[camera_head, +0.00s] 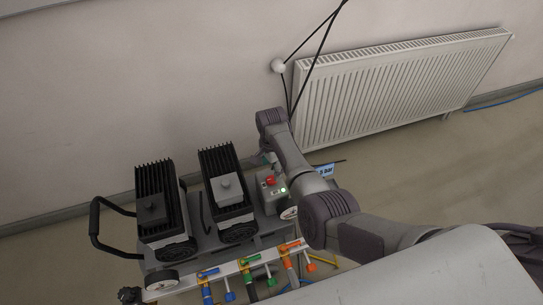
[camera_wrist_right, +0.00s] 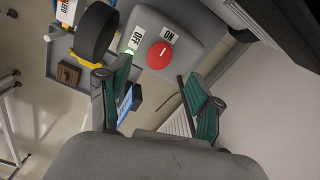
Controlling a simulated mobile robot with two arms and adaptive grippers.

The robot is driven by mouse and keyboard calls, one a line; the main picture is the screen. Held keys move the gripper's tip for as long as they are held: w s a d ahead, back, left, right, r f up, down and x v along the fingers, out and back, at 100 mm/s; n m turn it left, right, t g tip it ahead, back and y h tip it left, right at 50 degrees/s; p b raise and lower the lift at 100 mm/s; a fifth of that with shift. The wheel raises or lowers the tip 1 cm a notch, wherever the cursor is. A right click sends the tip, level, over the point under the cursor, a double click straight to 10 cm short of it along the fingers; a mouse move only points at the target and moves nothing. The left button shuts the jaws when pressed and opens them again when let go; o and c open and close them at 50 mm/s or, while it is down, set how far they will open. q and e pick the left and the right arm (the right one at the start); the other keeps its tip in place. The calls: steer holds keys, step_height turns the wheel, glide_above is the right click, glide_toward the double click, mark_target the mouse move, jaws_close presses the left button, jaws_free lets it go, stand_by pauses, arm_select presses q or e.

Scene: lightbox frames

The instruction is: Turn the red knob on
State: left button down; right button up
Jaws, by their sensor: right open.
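The red knob (camera_head: 269,181) sits on a grey control box (camera_head: 266,200) at the right end of the machine. In the right wrist view the round red knob (camera_wrist_right: 160,56) lies between an ON label (camera_wrist_right: 168,35) and an OFF label (camera_wrist_right: 137,34). A green light (camera_head: 283,190) glows on the box. My right gripper (camera_wrist_right: 150,78) is open and empty, its two green-padded fingers on either side below the knob, apparently apart from it. In the head view my right arm's wrist hides most of the gripper. My left gripper is not in view.
Two black finned units (camera_head: 158,205) stand left of the box, with a black handle (camera_head: 96,222) at the far left. A rail with coloured valves (camera_head: 245,263) runs in front. A white radiator (camera_head: 400,90) hangs on the wall behind. Black cables (camera_head: 318,50) hang near my right arm.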

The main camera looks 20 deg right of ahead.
mark_target(272, 179)
step_height(272, 179, up, 6)
steer(key=shift+s, duration=0.1)
stand_by(0.7)
